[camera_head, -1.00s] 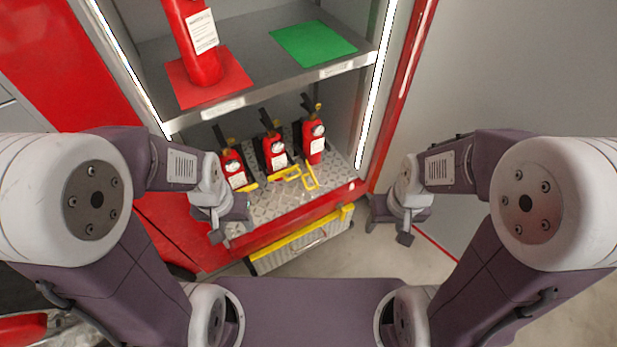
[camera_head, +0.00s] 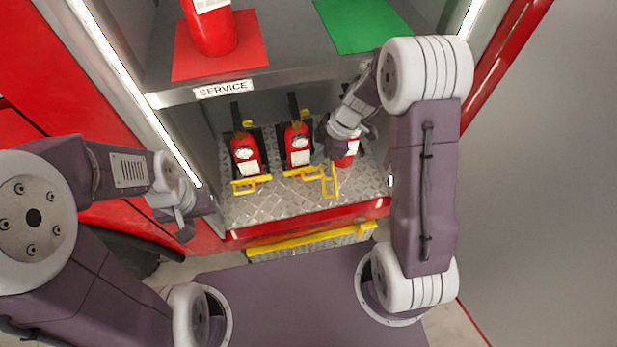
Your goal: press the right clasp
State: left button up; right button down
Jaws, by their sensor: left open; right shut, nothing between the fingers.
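Three small red extinguishers stand in a row on the lower shelf: left (camera_head: 246,154), middle (camera_head: 298,144) and right (camera_head: 348,160). The right one is partly hidden behind my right gripper. The right yellow clasp (camera_head: 331,183) sticks out toward the shelf front, while the left clasp (camera_head: 251,185) and middle clasp (camera_head: 303,174) lie across their extinguishers' bases. My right gripper (camera_head: 328,150) is shut and empty, in front of the right extinguisher and above its clasp; I cannot tell whether it touches either. My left gripper (camera_head: 186,222) is open, outside the compartment at left.
The upper shelf (camera_head: 285,82) hangs over the extinguishers, bearing a red mat (camera_head: 185,62), a larger extinguisher (camera_head: 212,32) and a green mat (camera_head: 350,22). A red sill (camera_head: 290,224) and yellow-edged step (camera_head: 310,240) lie in front. Bare diamond plate (camera_head: 270,207) shows before the clasps.

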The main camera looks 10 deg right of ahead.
jog(key=shift+s+d+f+b, duration=0.15)
jog(key=shift+s+f, duration=0.15)
jog(key=shift+f, duration=0.35)
jog(key=shift+s+d+f+b, duration=0.15)
jog(key=shift+s+f, duration=0.1)
jog(key=shift+f, duration=0.35)
jog(key=shift+d+f+b, duration=0.2)
jog(key=shift+f+b, duration=0.35)
jog(key=shift+f, duration=4.6)
